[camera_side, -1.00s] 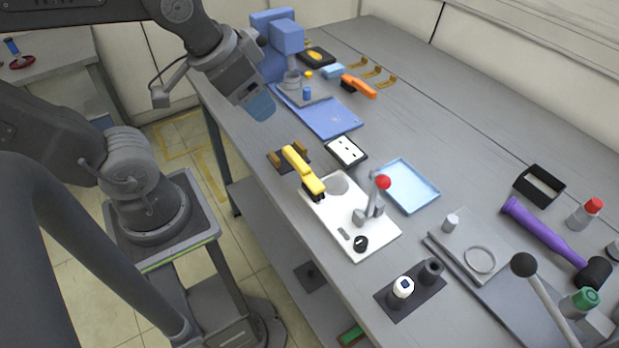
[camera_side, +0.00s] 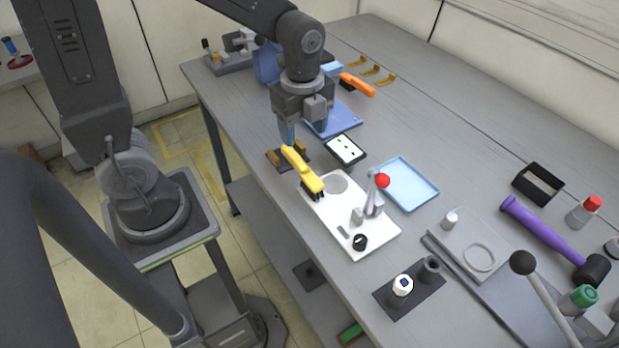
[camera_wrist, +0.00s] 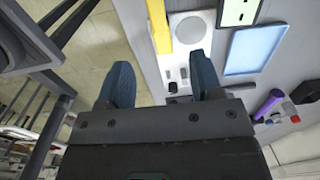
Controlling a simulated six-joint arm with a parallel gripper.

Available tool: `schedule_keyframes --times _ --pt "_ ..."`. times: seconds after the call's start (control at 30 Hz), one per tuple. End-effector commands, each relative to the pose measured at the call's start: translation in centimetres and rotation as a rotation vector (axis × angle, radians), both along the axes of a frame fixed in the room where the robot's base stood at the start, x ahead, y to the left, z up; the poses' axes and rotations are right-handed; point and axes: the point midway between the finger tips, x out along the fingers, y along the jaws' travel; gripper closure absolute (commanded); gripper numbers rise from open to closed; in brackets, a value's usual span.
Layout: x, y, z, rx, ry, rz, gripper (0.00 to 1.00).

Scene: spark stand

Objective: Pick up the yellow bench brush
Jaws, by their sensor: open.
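The yellow bench brush (camera_side: 303,170) lies near the table's left edge in the side view. Its handle end is on a dark holder (camera_side: 275,157) with brown brackets, and its dark bristles hang over the corner of a white plate. My gripper (camera_side: 288,132) points down at the handle end of the brush, and its blue fingers look just above or beside it. Whether they touch cannot be told. In the wrist view my gripper (camera_wrist: 162,85) is open with nothing between its fingers, and the yellow brush (camera_wrist: 159,27) shows beyond them at the top.
The white plate (camera_side: 374,241) carries a red-knobbed lever (camera_side: 382,181). A black-and-white panel (camera_side: 345,149) and a light blue tray (camera_side: 408,184) lie to the right of the brush. A blue plate (camera_side: 337,121) is behind. The table's left edge is close to the brush.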

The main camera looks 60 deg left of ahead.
Motion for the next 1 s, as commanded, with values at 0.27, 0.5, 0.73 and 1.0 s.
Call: schedule_keyframes --times 0.27,0.5,0.73,1.0 --pt "-0.1 0.0 -5.0 0.0 0.004 0.002 0.4" --pt "-0.1 -0.2 -6.7 0.0 0.002 0.002 0.4" --pt "-0.3 -0.7 -10.0 0.001 0.005 0.002 0.4" --pt "-0.2 -0.6 -11.2 0.002 -0.002 0.004 0.4"
